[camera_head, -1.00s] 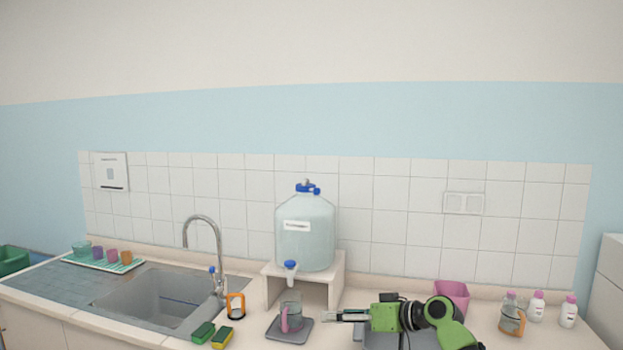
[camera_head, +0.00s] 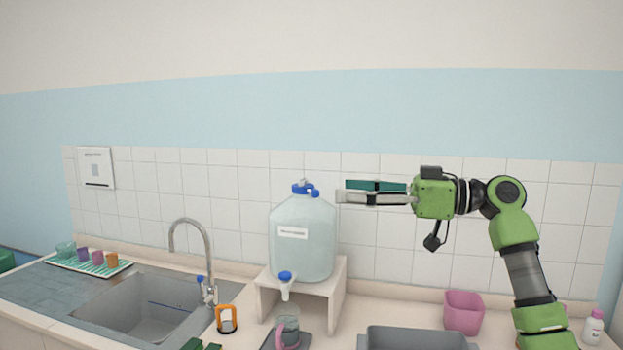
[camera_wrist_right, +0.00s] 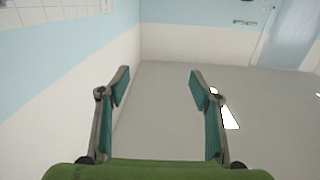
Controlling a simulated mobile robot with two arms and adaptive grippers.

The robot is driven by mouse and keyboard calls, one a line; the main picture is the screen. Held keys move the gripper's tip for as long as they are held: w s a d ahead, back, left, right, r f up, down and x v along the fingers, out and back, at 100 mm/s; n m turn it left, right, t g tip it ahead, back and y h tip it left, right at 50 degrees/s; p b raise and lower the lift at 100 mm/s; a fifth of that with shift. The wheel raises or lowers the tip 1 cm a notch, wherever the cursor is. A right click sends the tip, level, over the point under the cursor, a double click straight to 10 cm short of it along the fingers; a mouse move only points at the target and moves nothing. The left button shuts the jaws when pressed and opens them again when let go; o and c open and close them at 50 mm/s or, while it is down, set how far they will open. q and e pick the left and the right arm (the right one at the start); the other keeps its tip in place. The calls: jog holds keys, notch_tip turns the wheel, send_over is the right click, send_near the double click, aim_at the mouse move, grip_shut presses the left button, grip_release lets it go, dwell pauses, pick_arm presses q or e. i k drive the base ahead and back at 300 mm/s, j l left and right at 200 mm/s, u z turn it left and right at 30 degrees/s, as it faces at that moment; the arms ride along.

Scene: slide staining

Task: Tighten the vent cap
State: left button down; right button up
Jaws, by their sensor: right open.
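A large clear carboy (camera_head: 302,238) with a white label stands on a white stand (camera_head: 330,300). On its top is a blue cap (camera_head: 301,189) with a small grey vent cap (camera_head: 304,181) above it. A blue-handled spigot (camera_head: 286,277) is at the carboy's lower front. My right gripper (camera_head: 343,191) is raised to the right of the carboy's top, pointing left, apart from the cap. In the right wrist view my right gripper (camera_wrist_right: 160,80) is open and empty, with wall and floor beyond. My left gripper is in neither view.
A pink-handled jug (camera_head: 287,325) stands below the spigot. The sink (camera_head: 150,305) and tap (camera_head: 208,250) are to the left. A grey tub (camera_head: 415,335), a pink container (camera_head: 464,312) and a white bottle (camera_head: 592,328) are to the right.

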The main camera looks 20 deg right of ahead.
aim_at(302, 188)
jog(key=i+l, duration=0.3)
jog(key=i, duration=0.15)
jog(key=i+l, duration=0.35)
jog(key=i, duration=0.15)
jog(key=i+l, duration=0.3)
jog(key=i, duration=0.15)
